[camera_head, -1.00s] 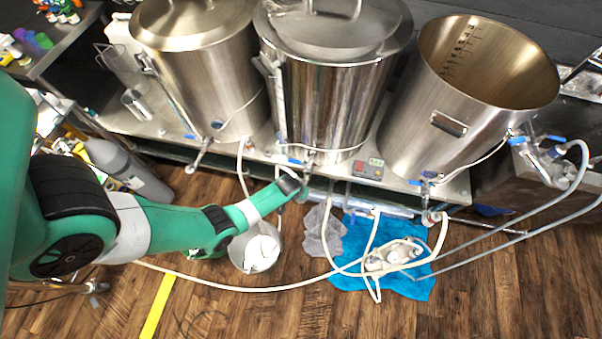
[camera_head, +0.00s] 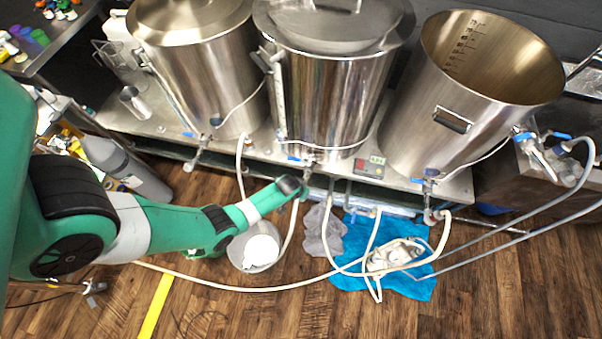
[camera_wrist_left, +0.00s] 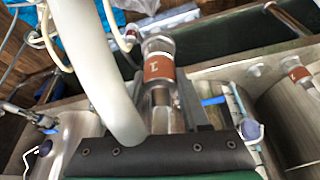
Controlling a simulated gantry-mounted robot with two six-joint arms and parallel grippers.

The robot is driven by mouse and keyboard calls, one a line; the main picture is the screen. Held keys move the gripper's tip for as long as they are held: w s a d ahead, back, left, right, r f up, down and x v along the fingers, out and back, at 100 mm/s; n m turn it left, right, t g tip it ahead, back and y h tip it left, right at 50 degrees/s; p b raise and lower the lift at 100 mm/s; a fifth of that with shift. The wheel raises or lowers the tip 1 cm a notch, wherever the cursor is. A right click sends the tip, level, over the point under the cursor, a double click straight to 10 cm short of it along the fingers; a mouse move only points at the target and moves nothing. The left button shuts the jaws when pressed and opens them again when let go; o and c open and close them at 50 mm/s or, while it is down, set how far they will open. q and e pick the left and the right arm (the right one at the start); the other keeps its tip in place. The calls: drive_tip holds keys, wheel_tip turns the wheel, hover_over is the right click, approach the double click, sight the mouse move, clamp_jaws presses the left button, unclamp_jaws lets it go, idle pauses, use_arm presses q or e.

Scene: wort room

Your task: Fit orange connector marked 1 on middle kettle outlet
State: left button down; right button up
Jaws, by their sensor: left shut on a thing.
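The middle kettle (camera_head: 325,105) is a shiny lidded steel pot on the bench. Its outlet valve (camera_head: 308,162), with a blue handle, is low on its front. My left gripper (camera_head: 302,186) is just below and in front of this outlet. In the left wrist view, my left gripper (camera_wrist_left: 160,98) is shut on the orange connector marked 1 (camera_wrist_left: 160,67), a metal fitting with an orange-brown band. A thick white hose (camera_wrist_left: 97,65) crosses close to the wrist camera. Whether the connector touches the outlet is hidden. My right gripper is not in view.
Kettles stand left (camera_head: 195,75) and right (camera_head: 455,120), each with a blue-handled valve. Another orange-banded fitting (camera_wrist_left: 299,74) shows at right in the left wrist view. A bucket (camera_head: 257,250), hoses and a pump (camera_head: 395,256) on a blue cloth (camera_head: 415,288) occupy the floor.

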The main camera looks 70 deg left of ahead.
use_arm(q)
drive_tip(key=shift+f, duration=0.15)
drive_tip(key=shift+c, duration=1.6)
unclamp_jaws()
drive_tip(key=p+v, duration=0.9)
drive_tip(key=v, duration=0.2)
drive_tip(key=shift+r+p, duration=0.35)
drive_tip(key=shift+r, duration=0.05)
drive_tip(key=shift+d, duration=0.1)
